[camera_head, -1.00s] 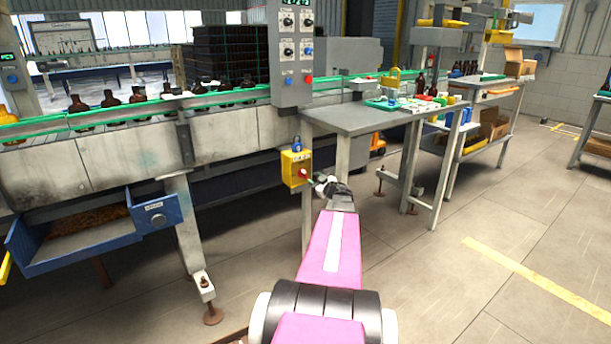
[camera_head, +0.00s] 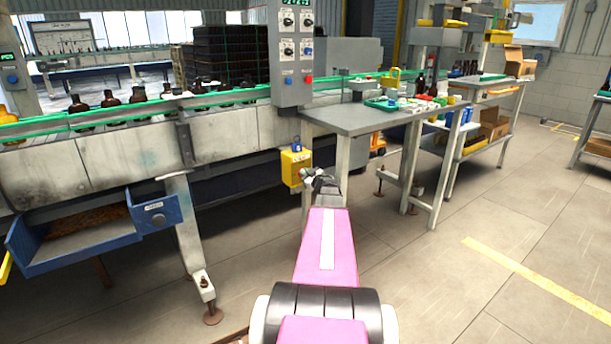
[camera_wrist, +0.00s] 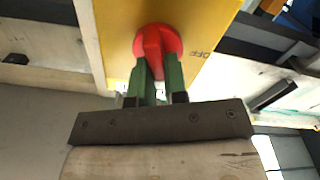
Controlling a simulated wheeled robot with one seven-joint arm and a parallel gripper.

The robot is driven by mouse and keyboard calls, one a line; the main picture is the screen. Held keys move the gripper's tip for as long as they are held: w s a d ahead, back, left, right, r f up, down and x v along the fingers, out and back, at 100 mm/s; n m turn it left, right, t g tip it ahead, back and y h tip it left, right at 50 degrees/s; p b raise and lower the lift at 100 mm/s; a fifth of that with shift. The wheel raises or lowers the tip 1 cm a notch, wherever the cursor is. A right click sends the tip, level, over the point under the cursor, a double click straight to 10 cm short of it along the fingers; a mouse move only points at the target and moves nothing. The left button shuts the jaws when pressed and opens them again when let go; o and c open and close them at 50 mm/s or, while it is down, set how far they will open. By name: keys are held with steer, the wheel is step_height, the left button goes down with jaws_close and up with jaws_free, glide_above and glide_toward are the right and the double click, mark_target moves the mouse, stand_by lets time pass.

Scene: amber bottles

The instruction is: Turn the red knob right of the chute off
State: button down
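The red knob (camera_wrist: 156,48) is on the front of a yellow box (camera_head: 295,165), which also shows in the wrist view (camera_wrist: 118,45). The box is right of the blue chute (camera_head: 85,240), under the conveyor line. An "OFF" label is printed right of the knob in the wrist view. My gripper (camera_wrist: 160,75) has its green fingers on either side of the knob's raised grip, close together and seemingly closed on it. In the head view my gripper (camera_head: 309,174) is at the box's lower right, and the knob is hidden behind it.
A grey control panel (camera_head: 292,55) hangs above the box. A grey table (camera_head: 365,118) stands to its right, with a leg just behind my gripper. A blue padlock-like piece (camera_head: 296,144) sits on top of the box. Open floor lies to the right.

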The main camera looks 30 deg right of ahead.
steer(key=shift+n, duration=0.3)
steer(key=n, duration=0.8)
steer(key=f+n, duration=0.1)
steer(key=n, duration=0.3)
steer(key=shift+a+n, duration=0.3)
steer(key=shift+a, duration=0.1)
steer(key=shift+f+n, duration=0.1)
steer(key=shift+n, duration=0.2)
steer(key=c, duration=1.1)
jaws_free()
steer(key=shift+c, duration=0.2)
